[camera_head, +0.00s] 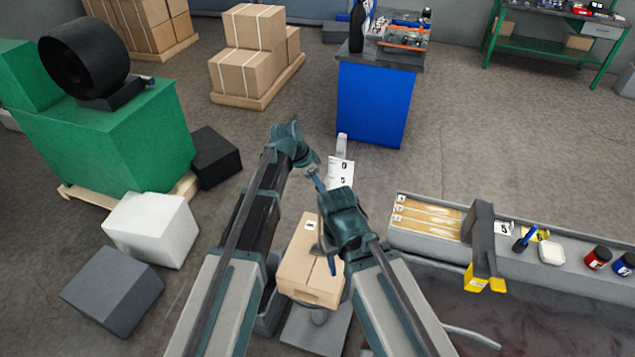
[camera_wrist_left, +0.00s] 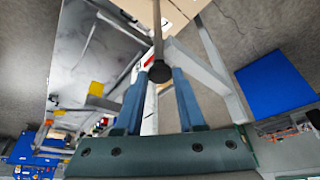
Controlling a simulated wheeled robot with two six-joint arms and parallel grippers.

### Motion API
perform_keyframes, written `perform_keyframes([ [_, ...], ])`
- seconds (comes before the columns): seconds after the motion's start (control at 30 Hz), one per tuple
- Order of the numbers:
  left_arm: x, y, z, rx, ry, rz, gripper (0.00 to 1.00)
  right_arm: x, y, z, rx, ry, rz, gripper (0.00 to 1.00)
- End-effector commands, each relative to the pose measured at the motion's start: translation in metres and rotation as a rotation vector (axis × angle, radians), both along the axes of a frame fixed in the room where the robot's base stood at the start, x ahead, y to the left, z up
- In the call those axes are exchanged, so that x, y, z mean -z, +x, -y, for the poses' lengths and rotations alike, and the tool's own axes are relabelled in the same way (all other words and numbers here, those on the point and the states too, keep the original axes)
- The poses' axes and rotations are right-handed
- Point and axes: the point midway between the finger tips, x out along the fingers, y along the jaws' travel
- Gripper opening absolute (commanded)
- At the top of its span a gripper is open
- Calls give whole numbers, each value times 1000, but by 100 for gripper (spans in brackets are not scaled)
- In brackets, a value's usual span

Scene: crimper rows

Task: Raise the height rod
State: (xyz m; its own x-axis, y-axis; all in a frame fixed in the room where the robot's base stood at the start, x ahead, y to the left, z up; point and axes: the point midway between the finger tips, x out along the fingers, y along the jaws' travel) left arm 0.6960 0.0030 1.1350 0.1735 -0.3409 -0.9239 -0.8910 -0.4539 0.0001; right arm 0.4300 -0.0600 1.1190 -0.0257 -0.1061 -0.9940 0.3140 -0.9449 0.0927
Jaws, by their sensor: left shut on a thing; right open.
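My left gripper (camera_wrist_left: 161,76) is shut on the black round end of the height rod (camera_wrist_left: 157,25), a thin grey bar seen between its fingers in the left wrist view. In the head view my left gripper (camera_head: 313,162) is beside a white post with a scale plate (camera_head: 341,172) marked with digits; the rod is hard to make out there. My right gripper (camera_head: 322,225) is open, lower and nearer, above a cardboard box (camera_head: 308,272). It appears empty. Its arm hides part of the box.
A bench (camera_head: 572,272) at the right holds wooden strips (camera_head: 428,215), jars and a grey device with yellow parts (camera_head: 482,245). A blue cabinet (camera_head: 370,100) stands behind. Green machine (camera_head: 115,140) and white (camera_head: 150,230) and grey boxes (camera_head: 112,290) are left.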

Motion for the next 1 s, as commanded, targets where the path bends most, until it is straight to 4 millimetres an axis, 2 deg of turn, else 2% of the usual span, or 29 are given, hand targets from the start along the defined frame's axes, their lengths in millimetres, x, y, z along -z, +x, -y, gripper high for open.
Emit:
perform_keyframes([
  [0.27, -1, 0, 0, 0, 0, 1, 0, -1, 0, 0, 0, 0, 0, 50],
  [0.43, -12, 0, 0, 0, 0, 1, 0, -12, 0, 0, -1, 0, 0, 50],
  [1.0, -103, 0, 0, 0, 0, 1, 0, -103, -1, 0, 13, 0, -3, 50],
])
